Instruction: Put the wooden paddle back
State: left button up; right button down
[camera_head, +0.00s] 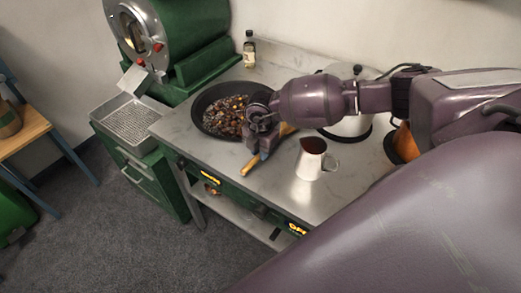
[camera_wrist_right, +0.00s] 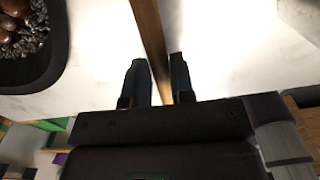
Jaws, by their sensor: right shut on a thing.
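The wooden paddle (camera_head: 250,164) is at the front of the steel counter, right of the pan; one end shows below my right gripper (camera_head: 264,151) and another part to its right. In the right wrist view the paddle's wooden handle (camera_wrist_right: 148,32) runs between the two dark fingers of the right gripper (camera_wrist_right: 155,78). The right gripper is shut on the handle, low over the counter. Whether the paddle touches the counter is unclear. My left gripper is out of view.
A black pan (camera_head: 207,98) of chestnuts stands left of the gripper. A bottle (camera_head: 249,50) stands at the back. The counter's front corner is clear.

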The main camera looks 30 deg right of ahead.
jog(key=shift+f, duration=0.45)
jog(key=c, duration=0.9)
grip_release()
notch_tip(320, 180, up, 11)
jog(key=shift+f, duration=0.1)
